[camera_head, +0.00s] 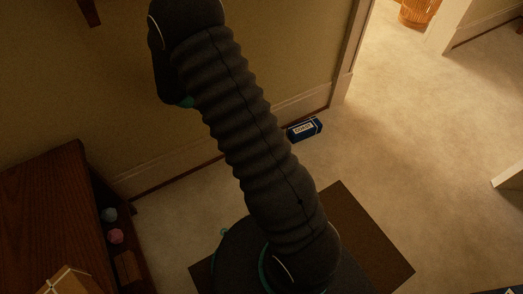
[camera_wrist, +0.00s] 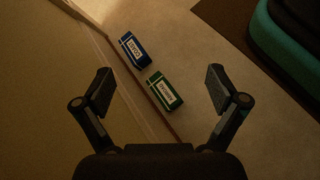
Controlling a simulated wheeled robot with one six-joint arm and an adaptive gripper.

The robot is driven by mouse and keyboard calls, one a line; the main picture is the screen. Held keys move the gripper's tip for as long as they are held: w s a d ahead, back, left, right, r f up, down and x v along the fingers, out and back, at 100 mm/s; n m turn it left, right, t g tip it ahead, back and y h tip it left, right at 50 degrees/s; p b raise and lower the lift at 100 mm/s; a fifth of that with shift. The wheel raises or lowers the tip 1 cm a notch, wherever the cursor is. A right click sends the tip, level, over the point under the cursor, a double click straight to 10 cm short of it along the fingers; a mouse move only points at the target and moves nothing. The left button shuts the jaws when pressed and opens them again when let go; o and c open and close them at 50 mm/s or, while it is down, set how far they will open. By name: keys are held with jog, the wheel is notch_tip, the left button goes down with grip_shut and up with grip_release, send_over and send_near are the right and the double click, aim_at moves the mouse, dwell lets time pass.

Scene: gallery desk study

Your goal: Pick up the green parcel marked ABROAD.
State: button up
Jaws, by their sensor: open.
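The green parcel (camera_wrist: 166,91) lies on the carpet close to the skirting board, with a white label whose small dark lettering I cannot read for certain. In the wrist view it sits between and beyond the fingertips of my gripper (camera_wrist: 159,90), which is open and empty. A blue parcel (camera_wrist: 134,50) with a white label lies just past the green one, and it also shows in the head view (camera_head: 305,130) by the wall. The green parcel is not visible in the head view, where my arm covers part of the floor by the wall.
A wooden shelf unit (camera_head: 45,190) stands at the left, with small round objects on a lower shelf. A dark mat (camera_head: 375,250) lies under my base. The wall and skirting board (camera_head: 185,163) run close beside the parcels. Open carpet (camera_head: 420,150) extends to the right towards a doorway.

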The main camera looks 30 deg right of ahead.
jog(key=w+f+n+t+h+b, duration=0.1)
jog(key=f+n+h, duration=0.1)
jog(key=f, duration=0.9)
jog(key=w+f+n+t+h+b, duration=0.1)
jog(key=w+f+n+h+b, duration=0.1)
jog(key=f, duration=0.8)
jog(key=w+d+f+n+t+h+b, duration=0.1)
jog(key=w+f+n+t+h, duration=0.1)
jog(key=f, duration=0.9)
jog(key=shift+w+f+n+h, duration=0.15)
jog(key=shift+n+h, duration=0.2)
jog(key=shift+n, duration=0.3)
jog(key=shift+f+n+h, duration=0.15)
jog(key=shift+n+h, duration=0.2)
jog(key=shift+n, duration=0.3)
jog(key=shift+d+r, duration=0.15)
jog(key=shift+d, duration=3.65)
jog(key=c, duration=1.4)
